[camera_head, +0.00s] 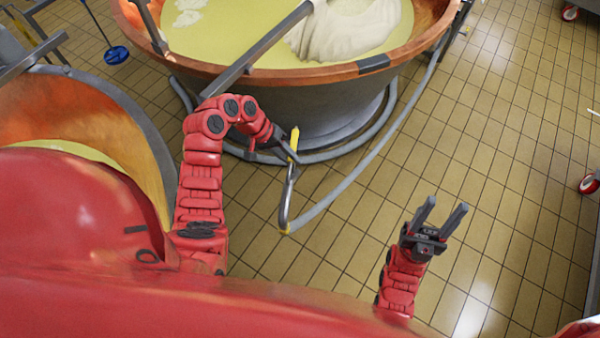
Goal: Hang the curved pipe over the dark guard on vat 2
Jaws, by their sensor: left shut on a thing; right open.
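The curved pipe (290,188) is a bent grey metal tube with a yellow part near its top and a yellow ring at its lower end. My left gripper (285,150) is shut on its upper part, in front of the copper vat (310,78) at the top. The pipe hangs apart from the rim. The dark guard (374,64) is a short dark piece on the vat's near rim, up and to the right of the pipe. My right gripper (438,215) is open and empty above the floor at the right. No vat number is readable.
A grey hose (378,155) runs from the pipe's lower end up to the vat's right side. A grey beam (258,50) crosses the vat, which holds yellowish liquid and a pale cloth-like mass. Another copper vat (80,115) stands at the left.

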